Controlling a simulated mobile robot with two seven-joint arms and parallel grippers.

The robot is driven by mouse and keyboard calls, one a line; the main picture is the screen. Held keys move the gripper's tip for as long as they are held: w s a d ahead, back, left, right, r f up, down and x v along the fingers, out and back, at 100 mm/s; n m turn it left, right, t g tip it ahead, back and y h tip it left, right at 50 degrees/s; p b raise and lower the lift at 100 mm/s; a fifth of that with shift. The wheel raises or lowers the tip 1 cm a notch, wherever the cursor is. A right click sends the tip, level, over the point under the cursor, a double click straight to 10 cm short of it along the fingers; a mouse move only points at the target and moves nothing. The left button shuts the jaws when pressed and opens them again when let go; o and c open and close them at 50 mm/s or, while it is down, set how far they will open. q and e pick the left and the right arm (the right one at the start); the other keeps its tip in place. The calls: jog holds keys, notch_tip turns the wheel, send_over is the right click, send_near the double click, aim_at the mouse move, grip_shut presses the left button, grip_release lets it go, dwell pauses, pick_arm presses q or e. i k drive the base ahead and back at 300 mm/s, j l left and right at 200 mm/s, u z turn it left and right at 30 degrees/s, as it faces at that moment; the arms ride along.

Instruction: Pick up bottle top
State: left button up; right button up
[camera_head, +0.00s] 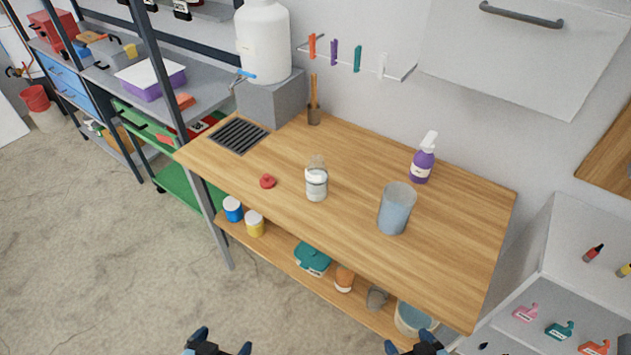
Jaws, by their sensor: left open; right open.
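A small red cap (267,181), which looks like the bottle top, lies on the wooden worktop (450,265) near its front left part. A white jar or bottle (317,186) with a clear upper part stands upright to the right of the cap. My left gripper (222,347) and my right gripper (418,347) show at the bottom edge of the view. Both are open and empty, in front of the bench and well apart from the cap. Their lower parts are cut off by the frame.
A translucent bucket (396,209) and a purple spray bottle (423,160) stand on the worktop's right half. A white tank (264,42) stands on a grey block behind. The lower shelf (288,262) holds several containers. The floor at left is free.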

aim_at(267, 183)
jog(key=j+z, duration=0.2)
jog(key=z, duration=0.65)
jog(key=j+z, duration=0.35)
jog(key=j, duration=0.15)
jog(key=j+z, duration=0.35)
jog(key=j, duration=0.2)
